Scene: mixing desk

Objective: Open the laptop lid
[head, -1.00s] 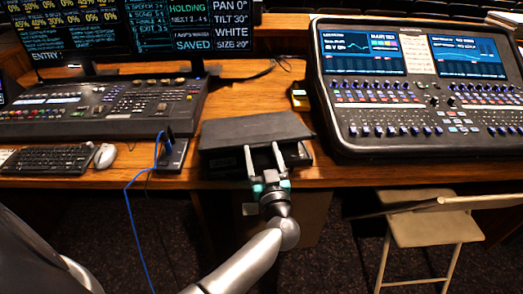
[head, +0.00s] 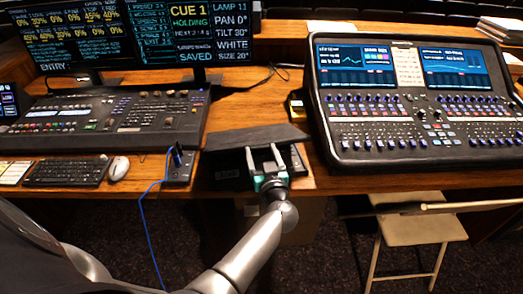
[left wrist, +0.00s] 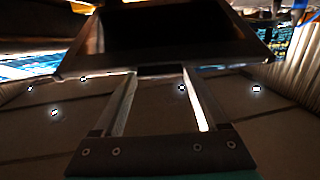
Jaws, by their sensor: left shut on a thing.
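The dark laptop sits at the front edge of the desk between the two consoles. Its lid (head: 255,136) is tilted up, and part of the dark base (head: 224,172) shows beneath. My left gripper (head: 261,147) reaches in from the front, its pale fingers at the lid's front edge. In the left wrist view, the fingers (left wrist: 160,72) are closed on the edge of a dark framed panel (left wrist: 170,30), which appears to be the lid. The exact contact is dark and hard to see. My right gripper is not in view.
A lighting console (head: 110,120) stands left of the laptop, a sound mixer (head: 420,125) close on its right. A keyboard (head: 66,173), mouse (head: 119,168) and small device with a blue cable (head: 181,167) lie left. A folding chair (head: 425,228) stands front right.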

